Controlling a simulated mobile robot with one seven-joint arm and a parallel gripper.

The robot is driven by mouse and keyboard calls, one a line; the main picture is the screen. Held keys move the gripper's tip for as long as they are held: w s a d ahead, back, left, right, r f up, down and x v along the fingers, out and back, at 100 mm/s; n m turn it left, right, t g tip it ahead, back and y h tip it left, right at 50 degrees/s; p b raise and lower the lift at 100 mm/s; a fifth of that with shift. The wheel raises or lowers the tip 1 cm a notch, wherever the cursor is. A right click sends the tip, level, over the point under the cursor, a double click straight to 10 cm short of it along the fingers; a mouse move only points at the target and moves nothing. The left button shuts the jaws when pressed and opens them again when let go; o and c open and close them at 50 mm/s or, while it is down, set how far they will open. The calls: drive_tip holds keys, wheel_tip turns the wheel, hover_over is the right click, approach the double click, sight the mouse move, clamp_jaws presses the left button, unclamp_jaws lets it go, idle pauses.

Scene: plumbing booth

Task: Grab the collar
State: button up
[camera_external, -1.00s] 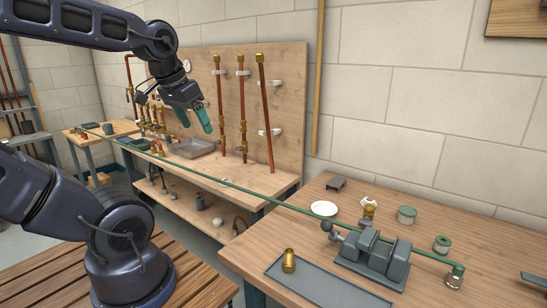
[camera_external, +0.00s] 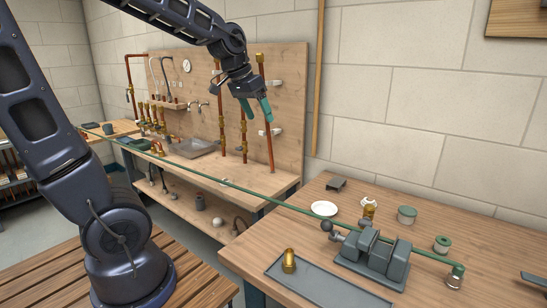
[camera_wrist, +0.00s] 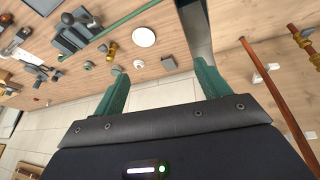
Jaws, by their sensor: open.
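No part is clearly marked as the collar; small brass fittings are the likeliest candidates. One brass fitting (camera_external: 289,263) stands upright on the grey tray (camera_external: 315,287) at the front of the right bench. Another brass fitting (camera_external: 369,212) stands behind the vise (camera_external: 374,256), close to a small white piece (camera_external: 368,202); a brass fitting (camera_wrist: 111,50) also shows in the wrist view. My gripper (camera_external: 258,117) is open and empty, high in front of the pegboard. In the wrist view its green fingers (camera_wrist: 160,70) are spread, with nothing between them.
A long green pipe (camera_external: 250,189) spans from the far bench to the right bench. A white plate (camera_external: 324,208), a dark grey block (camera_external: 336,184) and green spools (camera_external: 407,214) lie on the right bench. Upright copper pipes (camera_external: 266,120) stand on the wooden panel near my gripper.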

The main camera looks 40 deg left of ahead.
drive_tip(key=w+d+f+m, duration=0.1)
drive_tip(key=w+d+f, duration=0.3)
drive_tip(key=w+d, duration=0.3)
drive_tip(key=w+d+f+m, duration=0.1)
drive_tip(key=w+d+f, duration=0.4)
drive_tip(key=w, duration=0.4)
drive_tip(key=w+d+f, duration=0.4)
drive_tip(key=d+f, duration=0.1)
drive_tip(key=f, duration=0.1)
drive_tip(key=w+d+f+m, duration=0.1)
drive_tip(key=w+d+f, duration=0.3)
drive_tip(key=f, duration=0.3)
drive_tip(key=w+d+f+m, duration=0.1)
drive_tip(key=w+d+f, duration=0.3)
drive_tip(key=f, duration=0.3)
drive_tip(key=shift+w+d+f, duration=0.15)
drive_tip(key=shift+d, duration=0.3)
drive_tip(key=shift+w+d+f, duration=0.1)
drive_tip(key=shift+d, duration=0.35)
drive_tip(key=shift+x, duration=2.6)
drive_tip(key=shift+a, duration=0.2)
drive_tip(key=c, duration=1)
